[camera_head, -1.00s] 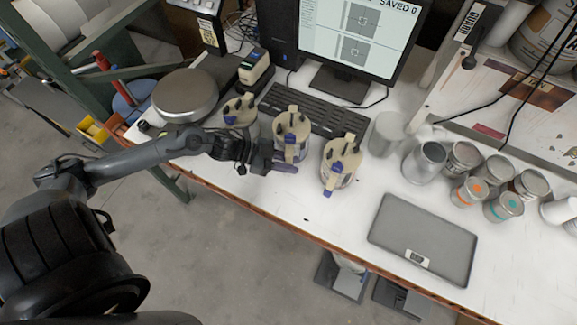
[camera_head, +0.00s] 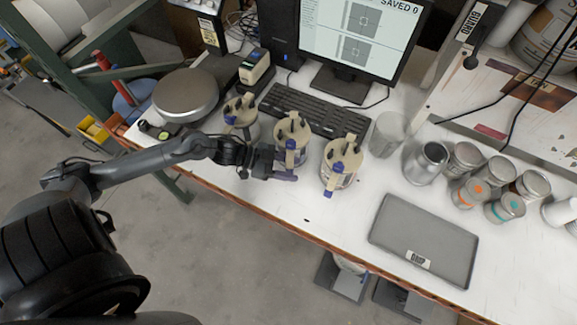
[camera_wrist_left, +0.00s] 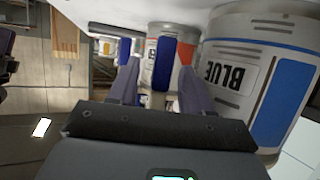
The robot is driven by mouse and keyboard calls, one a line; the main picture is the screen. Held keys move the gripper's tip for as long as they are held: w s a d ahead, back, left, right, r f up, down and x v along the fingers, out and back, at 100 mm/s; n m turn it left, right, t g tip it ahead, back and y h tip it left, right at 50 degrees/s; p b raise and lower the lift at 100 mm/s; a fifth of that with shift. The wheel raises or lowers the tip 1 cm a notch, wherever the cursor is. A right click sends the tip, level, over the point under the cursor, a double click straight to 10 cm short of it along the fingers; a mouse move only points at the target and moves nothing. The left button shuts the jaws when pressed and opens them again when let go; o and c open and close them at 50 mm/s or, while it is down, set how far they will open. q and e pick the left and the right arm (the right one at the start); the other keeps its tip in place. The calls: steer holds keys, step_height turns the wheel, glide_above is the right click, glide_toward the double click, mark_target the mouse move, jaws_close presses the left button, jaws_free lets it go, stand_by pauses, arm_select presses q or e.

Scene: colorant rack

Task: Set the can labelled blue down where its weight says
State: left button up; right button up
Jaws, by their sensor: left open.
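My left gripper (camera_head: 284,172) is open at the front edge of the bench, beside several beige-topped cans standing in a row. In the left wrist view, the can labelled BLUE (camera_wrist_left: 232,76) stands close at the right, just outside one finger; its label reads upside down and it has a blue stripe. Another can (camera_wrist_left: 160,62) with blue and red patches shows between the open fingers (camera_wrist_left: 160,88), farther off. In the head view the middle can (camera_head: 291,133) is nearest the gripper, but I cannot read labels there. My right gripper is not in view.
A round grey scale plate (camera_head: 185,93) is at the left. A keyboard (camera_head: 315,110) and monitor (camera_head: 360,35) stand behind the cans. A grey tray (camera_head: 430,235) lies at the right front, with several metal tins (camera_head: 466,157) behind it. White bench between cans and tray is clear.

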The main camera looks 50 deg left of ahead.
arm_select(q)
steer(key=shift+a+r, duration=0.1)
steer(key=shift+r, duration=0.1)
steer(key=shift+s+a+r, duration=0.1)
steer(key=shift+s+a, duration=0.1)
steer(key=shift+s, duration=0.05)
steer(key=p+v, duration=0.2)
steer(key=v, duration=0.9)
steer(key=d+f+n+y, duration=0.1)
steer(key=y, duration=0.1)
steer(key=d+f+n+t+y, duration=0.1)
steer(key=f+y, duration=0.1)
steer(key=w+d+f+y, duration=0.1)
steer(key=shift+d+f+n+t+y, duration=0.2)
steer(key=shift+f+n+t+y, duration=0.1)
steer(key=shift+n+y, duration=0.1)
steer(key=d+y, duration=0.1)
steer(key=d+n+y, duration=0.1)
steer(key=s+d+f+n+g+y, duration=0.1)
steer(key=s+d+r+n+g+y, duration=0.1)
steer(key=s+d+r+n+g, duration=0.2)
steer(key=s+d+g, duration=0.3)
steer(key=s+d, duration=0.2)
steer(key=d, duration=0.1)
